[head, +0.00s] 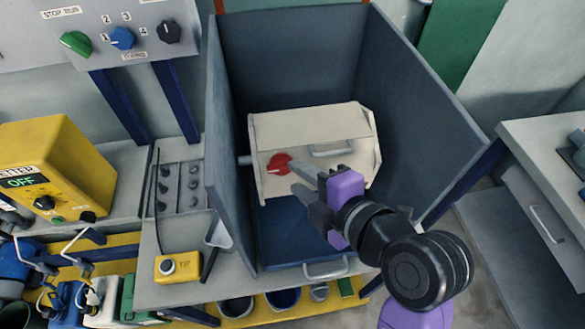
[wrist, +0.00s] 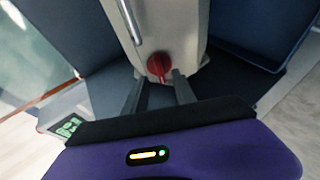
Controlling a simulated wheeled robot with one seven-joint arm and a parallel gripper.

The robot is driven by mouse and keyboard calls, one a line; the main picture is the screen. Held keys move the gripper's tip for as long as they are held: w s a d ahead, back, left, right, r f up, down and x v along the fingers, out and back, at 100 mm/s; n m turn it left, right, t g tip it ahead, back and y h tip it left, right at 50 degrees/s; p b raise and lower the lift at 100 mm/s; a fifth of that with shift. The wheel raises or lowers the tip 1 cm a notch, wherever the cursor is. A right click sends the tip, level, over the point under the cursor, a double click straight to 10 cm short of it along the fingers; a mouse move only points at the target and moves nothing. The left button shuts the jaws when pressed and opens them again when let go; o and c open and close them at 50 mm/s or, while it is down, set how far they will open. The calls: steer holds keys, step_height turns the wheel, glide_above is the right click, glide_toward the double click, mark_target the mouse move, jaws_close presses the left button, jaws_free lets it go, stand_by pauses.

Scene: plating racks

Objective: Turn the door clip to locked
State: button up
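The door clip is a red round knob (head: 279,164) on the front of a cream box with a sloping lid (head: 310,128). The box stands inside a dark grey open enclosure. In the wrist view the red knob (wrist: 158,65) is at upper centre, with a lighter line across its face. I cannot read a locked mark. My gripper (head: 293,175) is just right of and in front of the knob, fingers pointing at it. In the wrist view the two grey fingers of my gripper (wrist: 158,79) stand apart, one to each side just below the knob. I cannot tell whether they touch it.
Grey enclosure walls (head: 420,120) rise on both sides of my gripper. A grey handle (head: 332,150) sits on the box beside the knob. A yellow unit reading OFF (head: 50,170) stands left. A switch panel (head: 125,60) is upper left.

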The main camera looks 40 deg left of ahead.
mark_target(285, 170)
steer(key=shift+x, duration=1.9)
jaws_close()
